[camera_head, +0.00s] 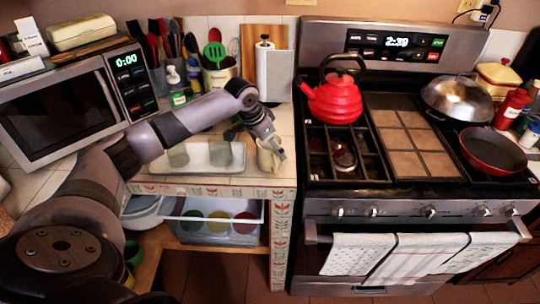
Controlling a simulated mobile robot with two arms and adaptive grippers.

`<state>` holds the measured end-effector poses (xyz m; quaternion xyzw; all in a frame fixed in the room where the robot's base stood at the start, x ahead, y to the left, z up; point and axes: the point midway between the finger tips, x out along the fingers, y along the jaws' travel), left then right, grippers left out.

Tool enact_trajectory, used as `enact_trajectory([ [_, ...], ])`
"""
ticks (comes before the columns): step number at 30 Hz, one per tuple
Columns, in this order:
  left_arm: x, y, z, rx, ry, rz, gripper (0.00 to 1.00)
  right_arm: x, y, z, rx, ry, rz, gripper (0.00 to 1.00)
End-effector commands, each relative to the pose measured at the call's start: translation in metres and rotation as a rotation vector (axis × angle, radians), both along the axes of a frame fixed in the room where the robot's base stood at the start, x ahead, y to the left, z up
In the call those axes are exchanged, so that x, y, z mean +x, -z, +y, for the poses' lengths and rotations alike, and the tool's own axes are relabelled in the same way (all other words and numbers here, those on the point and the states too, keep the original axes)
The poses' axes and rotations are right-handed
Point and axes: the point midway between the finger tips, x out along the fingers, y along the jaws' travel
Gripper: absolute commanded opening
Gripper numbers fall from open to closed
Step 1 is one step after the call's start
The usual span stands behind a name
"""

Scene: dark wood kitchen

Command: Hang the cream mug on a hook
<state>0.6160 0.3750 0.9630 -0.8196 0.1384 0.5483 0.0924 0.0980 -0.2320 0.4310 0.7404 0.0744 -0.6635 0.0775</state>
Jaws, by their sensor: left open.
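The cream mug (266,160) stands near the front right corner of the tiled counter (284,176), close to the stove. My left gripper (259,145) reaches down at the mug from above and behind, with its open fingers around or beside the upper part. The fingers hide part of the mug, and I cannot tell whether they touch it. I cannot make out a hook in this view. My right gripper is not in view.
A clear tray (205,157) lies left of the mug. A utensil pot (219,76), a paper towel roll (264,70) and a microwave (62,108) stand behind. The stove, right of the counter, carries a red kettle (336,100) and a red pan (493,150).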

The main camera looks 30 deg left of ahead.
Motion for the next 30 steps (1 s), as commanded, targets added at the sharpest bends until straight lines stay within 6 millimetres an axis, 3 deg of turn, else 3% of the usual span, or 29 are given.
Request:
enact_trajectory([
  [5,0.007,0.017,-0.002,0.000,-0.001,0.000,0.86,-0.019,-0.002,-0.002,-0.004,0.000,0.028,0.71],
  [12,0.008,0.019,-0.003,0.001,0.000,-0.001,0.86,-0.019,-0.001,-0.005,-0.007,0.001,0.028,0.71],
  [30,0.008,0.018,-0.002,0.001,0.000,-0.001,0.47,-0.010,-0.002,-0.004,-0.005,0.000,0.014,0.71],
])
